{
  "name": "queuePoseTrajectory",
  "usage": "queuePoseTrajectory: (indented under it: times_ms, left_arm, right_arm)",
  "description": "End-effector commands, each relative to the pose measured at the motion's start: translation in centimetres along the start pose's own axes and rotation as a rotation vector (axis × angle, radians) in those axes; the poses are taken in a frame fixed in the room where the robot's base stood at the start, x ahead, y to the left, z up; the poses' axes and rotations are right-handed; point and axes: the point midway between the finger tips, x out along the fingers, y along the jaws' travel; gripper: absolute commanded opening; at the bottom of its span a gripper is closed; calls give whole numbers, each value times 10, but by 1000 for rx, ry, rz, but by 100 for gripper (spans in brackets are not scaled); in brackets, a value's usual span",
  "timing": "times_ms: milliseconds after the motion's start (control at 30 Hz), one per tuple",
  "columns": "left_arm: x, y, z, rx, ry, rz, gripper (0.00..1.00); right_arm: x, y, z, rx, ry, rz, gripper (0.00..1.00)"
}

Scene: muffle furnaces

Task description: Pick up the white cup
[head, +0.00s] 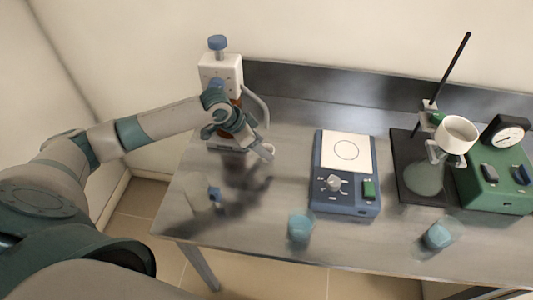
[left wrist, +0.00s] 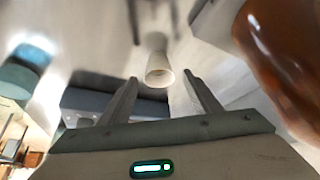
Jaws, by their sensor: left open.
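A white cup (head: 457,134) sits upright at the clamp of a stand on the right of the table in the head view. My left gripper (head: 262,152) is at the left part of the table, well apart from that cup, and its jaws are open. In the left wrist view a small white tapered cup-like thing (left wrist: 158,70) shows between the two open fingers (left wrist: 160,78), with its mouth toward the camera. Nothing is held. I cannot tell whether it is the same cup. My right gripper is not in view.
A dispenser bottle (head: 221,72) stands beside my left gripper; its brown glass (left wrist: 285,60) fills the right of the wrist view. A blue hot plate (head: 347,172), glass beakers with blue liquid (head: 300,228) and a green device (head: 497,180) stand farther right.

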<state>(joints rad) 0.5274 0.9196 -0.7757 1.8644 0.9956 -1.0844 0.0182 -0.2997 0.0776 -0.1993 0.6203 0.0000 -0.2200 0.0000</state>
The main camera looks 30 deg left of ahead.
Motion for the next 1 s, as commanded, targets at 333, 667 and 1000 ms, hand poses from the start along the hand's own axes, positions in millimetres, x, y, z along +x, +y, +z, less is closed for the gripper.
queuePoseTrajectory:
  times_ms: [333, 667, 1000]
  left_arm:
    - [37, 1, 5, -1, -1, -1, 57]
    - [43, 2, 5, 1, 0, -1, 57]
    - [43, 1, 5, 1, -1, -1, 31]
  right_arm:
    - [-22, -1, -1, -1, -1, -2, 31]
    - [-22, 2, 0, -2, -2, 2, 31]
    - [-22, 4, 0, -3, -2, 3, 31]
